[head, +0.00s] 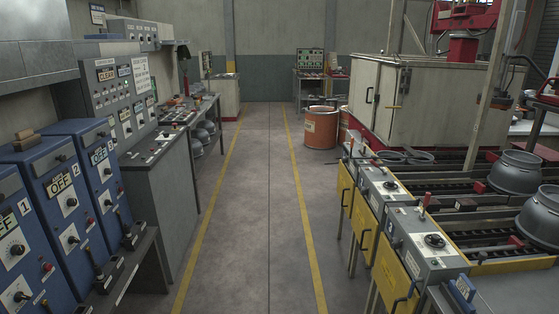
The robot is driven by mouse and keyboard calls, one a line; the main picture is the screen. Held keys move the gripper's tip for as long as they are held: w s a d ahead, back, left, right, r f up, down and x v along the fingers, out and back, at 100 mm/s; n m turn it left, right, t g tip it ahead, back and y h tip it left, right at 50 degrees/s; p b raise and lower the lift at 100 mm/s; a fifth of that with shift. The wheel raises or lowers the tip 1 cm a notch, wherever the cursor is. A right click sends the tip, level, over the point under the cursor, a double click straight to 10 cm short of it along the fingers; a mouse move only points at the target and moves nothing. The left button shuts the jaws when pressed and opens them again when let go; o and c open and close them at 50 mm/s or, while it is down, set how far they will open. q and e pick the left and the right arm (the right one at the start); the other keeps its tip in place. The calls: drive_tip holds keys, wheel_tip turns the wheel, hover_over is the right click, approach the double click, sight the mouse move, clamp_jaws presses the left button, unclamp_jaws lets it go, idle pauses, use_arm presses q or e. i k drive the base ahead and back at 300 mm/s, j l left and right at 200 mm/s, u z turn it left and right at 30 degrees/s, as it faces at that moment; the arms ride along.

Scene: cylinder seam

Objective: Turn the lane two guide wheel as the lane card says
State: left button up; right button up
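I cannot tell for certain which wheel belongs to lane two. A white card with print (141,74) is on the grey panel at the left; its text is too small to read, and I cannot tell whether it is the lane card. Neither of my grippers is in view.
Blue cabinets (63,195) marked OFF and numbered line the left, beside a grey console (160,165). Conveyor lanes with grey pots (516,172) lie at the right. An orange drum (320,128) stands farther back. The aisle (246,220) between yellow lines is clear.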

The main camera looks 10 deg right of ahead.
sight(390, 184)
drive_tip(key=i+z, duration=0.25)
drive_tip(key=i, duration=0.3)
drive_tip(key=i+j+z, duration=0.1)
drive_tip(key=i+z, duration=0.15)
drive_tip(key=i, duration=0.3)
drive_tip(key=i+j+z, duration=0.2)
drive_tip(key=i, duration=0.35)
